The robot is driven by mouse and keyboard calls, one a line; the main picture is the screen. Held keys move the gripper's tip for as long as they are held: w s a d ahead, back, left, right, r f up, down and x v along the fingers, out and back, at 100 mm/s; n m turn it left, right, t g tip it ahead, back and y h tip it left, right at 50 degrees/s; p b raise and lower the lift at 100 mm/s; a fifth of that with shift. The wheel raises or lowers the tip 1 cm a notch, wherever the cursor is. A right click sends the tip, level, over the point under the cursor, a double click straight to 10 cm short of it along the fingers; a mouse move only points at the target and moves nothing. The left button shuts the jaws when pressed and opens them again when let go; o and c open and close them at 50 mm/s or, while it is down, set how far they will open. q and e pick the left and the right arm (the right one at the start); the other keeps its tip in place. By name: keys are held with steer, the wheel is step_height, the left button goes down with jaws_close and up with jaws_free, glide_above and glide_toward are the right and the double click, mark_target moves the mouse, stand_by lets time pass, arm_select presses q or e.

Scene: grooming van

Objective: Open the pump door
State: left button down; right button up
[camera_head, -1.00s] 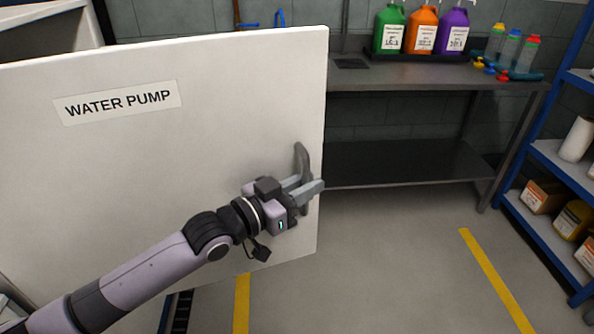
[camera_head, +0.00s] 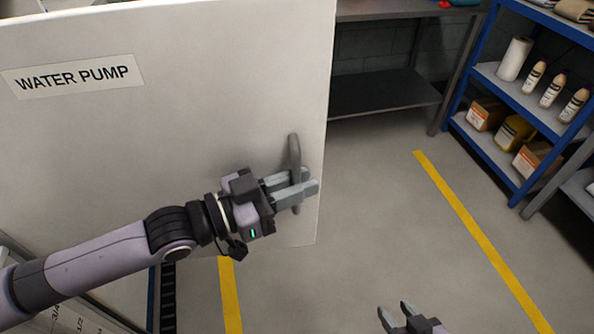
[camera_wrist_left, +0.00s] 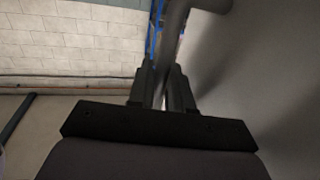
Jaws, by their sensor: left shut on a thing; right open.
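The white pump door (camera_head: 200,120) with a "WATER PUMP" label (camera_head: 74,77) stands swung out on the left of the head view. Its grey upright handle (camera_head: 295,152) is near the door's right edge. My left gripper (camera_head: 300,188) is shut on the handle, around its lower part. The left wrist view shows the handle (camera_wrist_left: 176,32) running down between the fingers (camera_wrist_left: 163,92), with the door face (camera_wrist_left: 265,80) to the right. My right gripper (camera_head: 398,318) is open and empty at the bottom edge of the head view, apart from the door.
A grey metal table (camera_head: 390,92) stands behind the door. A blue shelf unit (camera_head: 510,165) with bottles, boxes and a paper roll (camera_head: 514,59) is on the right. The floor (camera_head: 375,240) between door and shelves is clear, with yellow lines (camera_head: 470,225).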

arm_select(q)
steer(key=shift+s+r, duration=0.1)
steer(key=shift+s, duration=0.1)
steer(key=c, duration=1.2)
jaws_free()
steer(key=shift+b+v, duration=0.65)
steer(key=shift+v, duration=3)
